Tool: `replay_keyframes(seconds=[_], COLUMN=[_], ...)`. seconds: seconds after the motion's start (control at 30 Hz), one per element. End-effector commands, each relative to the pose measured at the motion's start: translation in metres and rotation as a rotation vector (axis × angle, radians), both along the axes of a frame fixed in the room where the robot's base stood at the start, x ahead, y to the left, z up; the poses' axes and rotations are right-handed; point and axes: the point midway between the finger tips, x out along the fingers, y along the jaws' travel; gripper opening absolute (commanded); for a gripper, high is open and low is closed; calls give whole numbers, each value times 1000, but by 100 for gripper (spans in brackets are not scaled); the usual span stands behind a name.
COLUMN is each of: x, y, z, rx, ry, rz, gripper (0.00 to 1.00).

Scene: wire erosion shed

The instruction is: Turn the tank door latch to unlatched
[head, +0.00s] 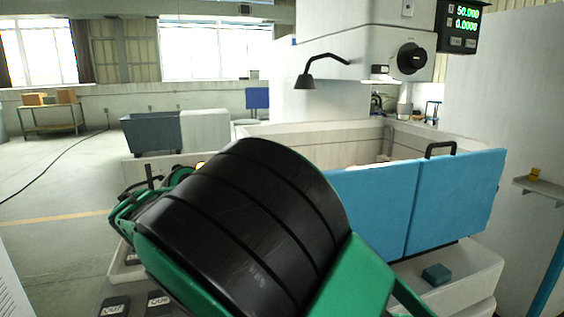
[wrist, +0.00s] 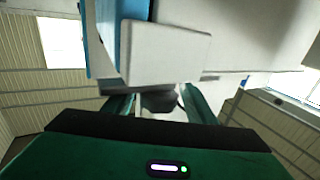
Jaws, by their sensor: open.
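The tank door (head: 375,208) is a blue panel in two sections on the front of the pale tank, with a black handle (head: 440,148) on its top edge. My arm covers the door's left end in the head view, and I cannot make out the latch there. In the wrist view, my gripper (wrist: 158,98) is open, its two green fingers apart. A dark part (wrist: 160,103), perhaps the latch, shows between the fingers; contact cannot be told. Its setting is unclear. A pale block (wrist: 168,58) and a blue panel edge (wrist: 107,25) lie just beyond.
A white ledge (head: 455,278) below the door holds a small teal block (head: 436,273). A black lamp (head: 306,80) hangs over the tank. A grey bin (head: 152,133) and a table with boxes (head: 50,117) stand at the left; floor between is open.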

Motion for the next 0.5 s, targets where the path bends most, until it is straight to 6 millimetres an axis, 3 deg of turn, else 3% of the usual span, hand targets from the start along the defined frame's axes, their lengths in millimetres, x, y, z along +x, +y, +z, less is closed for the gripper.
replay_keyframes(seconds=[0.5], x=[-54], y=[63], z=[0], rx=[-1], ry=[-1], rz=[4], gripper=[51])
